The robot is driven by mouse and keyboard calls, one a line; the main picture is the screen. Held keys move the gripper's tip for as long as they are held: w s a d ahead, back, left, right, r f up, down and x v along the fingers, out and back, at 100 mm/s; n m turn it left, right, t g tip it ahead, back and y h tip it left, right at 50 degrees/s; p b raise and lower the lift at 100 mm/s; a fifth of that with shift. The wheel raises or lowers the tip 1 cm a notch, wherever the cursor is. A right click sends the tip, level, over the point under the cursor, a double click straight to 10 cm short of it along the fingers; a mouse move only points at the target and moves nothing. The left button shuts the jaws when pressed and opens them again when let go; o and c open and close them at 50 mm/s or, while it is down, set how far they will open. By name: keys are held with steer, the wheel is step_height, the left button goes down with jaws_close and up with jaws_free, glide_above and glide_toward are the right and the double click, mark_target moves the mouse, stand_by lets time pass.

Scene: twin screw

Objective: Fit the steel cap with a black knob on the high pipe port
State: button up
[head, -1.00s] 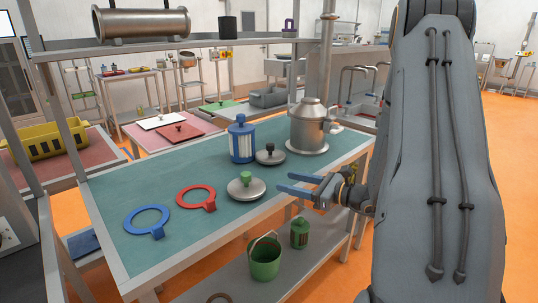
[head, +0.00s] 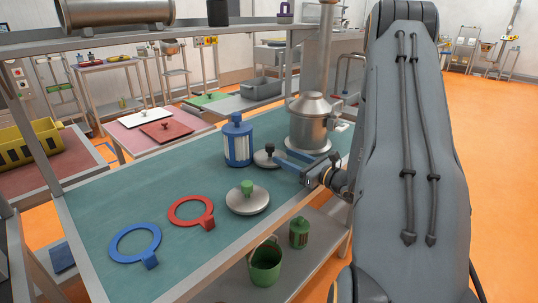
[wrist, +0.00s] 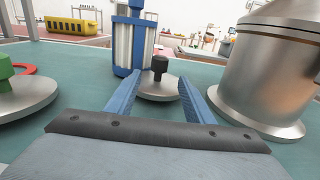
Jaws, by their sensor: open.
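The steel cap with a black knob (head: 262,161) lies flat on the teal bench top, knob up, between the blue-and-white canister and the steel vessel. In the wrist view the cap (wrist: 158,92) shows straight ahead, framed between my fingers, its black knob pointing up. My gripper (head: 284,160) has blue fingers, is open and empty, and points toward the cap just short of it. A steel pipe (head: 115,13) lies on the upper shelf; I cannot tell whether its end is the high port.
The steel vessel (head: 308,125) stands close right of the cap, and the blue-and-white canister (head: 238,145) close left. A green-knobbed steel cap (head: 247,203), red ring (head: 178,218) and blue ring (head: 117,246) lie nearer.

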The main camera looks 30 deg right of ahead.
mark_target(272, 152)
steer(key=p+x, duration=0.1)
steer(key=x, duration=0.1)
steer(key=p+x, duration=0.1)
steer(key=x, duration=0.2)
steer(key=p+x, duration=0.1)
steer(key=x, duration=0.2)
steer(key=shift+a+f, duration=0.1)
steer(key=shift+f, duration=0.2)
steer(key=shift+c, duration=0.2)
jaws_close()
